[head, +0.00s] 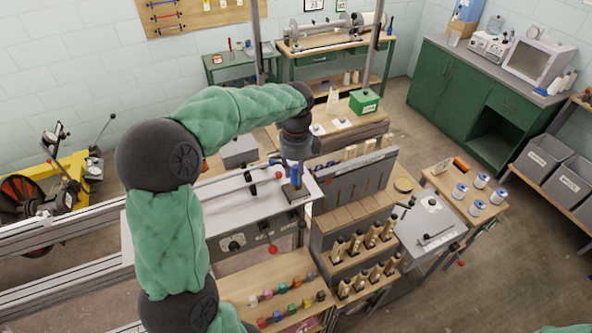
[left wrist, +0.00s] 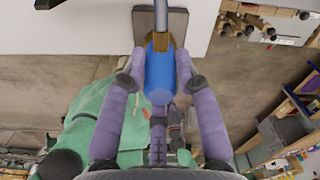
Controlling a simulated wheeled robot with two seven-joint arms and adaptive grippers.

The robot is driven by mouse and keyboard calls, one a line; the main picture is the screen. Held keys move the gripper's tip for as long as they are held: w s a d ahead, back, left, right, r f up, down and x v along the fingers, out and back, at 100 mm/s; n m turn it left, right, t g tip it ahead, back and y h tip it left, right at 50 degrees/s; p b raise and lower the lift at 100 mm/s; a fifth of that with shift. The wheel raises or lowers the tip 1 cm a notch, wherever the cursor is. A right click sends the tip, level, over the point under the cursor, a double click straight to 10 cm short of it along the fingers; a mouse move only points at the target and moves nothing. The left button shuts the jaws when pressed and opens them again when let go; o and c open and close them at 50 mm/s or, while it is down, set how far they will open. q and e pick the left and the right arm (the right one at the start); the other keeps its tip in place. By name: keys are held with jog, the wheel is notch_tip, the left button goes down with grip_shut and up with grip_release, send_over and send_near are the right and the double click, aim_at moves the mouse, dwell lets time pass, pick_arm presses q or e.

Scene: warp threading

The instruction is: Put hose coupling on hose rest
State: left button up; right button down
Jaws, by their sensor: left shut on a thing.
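The hose coupling (head: 295,182) is a blue cylinder at the right end of the pale machine top. In the left wrist view the coupling (left wrist: 160,78) has a brass collar and a thin grey-blue tube leading off its end. My left gripper (head: 291,167) is shut on the coupling, with purple fingers on both sides of it in the left wrist view (left wrist: 160,62). A dark square plate, apparently the hose rest (head: 296,195), is right below the coupling in the head view. It shows behind the collar in the left wrist view (left wrist: 177,24). I cannot tell whether they touch. My right gripper is out of view.
A grey rack with wooden spools (head: 357,245) stands just right of the machine top. A wooden shelf with coloured pieces (head: 262,276) is below. Open floor lies to the right.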

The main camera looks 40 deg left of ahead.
pick_arm(q)
jog(key=shift+f+b, duration=0.35)
jog(key=shift+f, duration=0.25)
dwell(0.3)
jog(key=o, duration=1)
jog(key=shift+o, duration=0.2)
jog(key=shift+r, duration=0.1)
notch_tip(320, 180, up, 12)
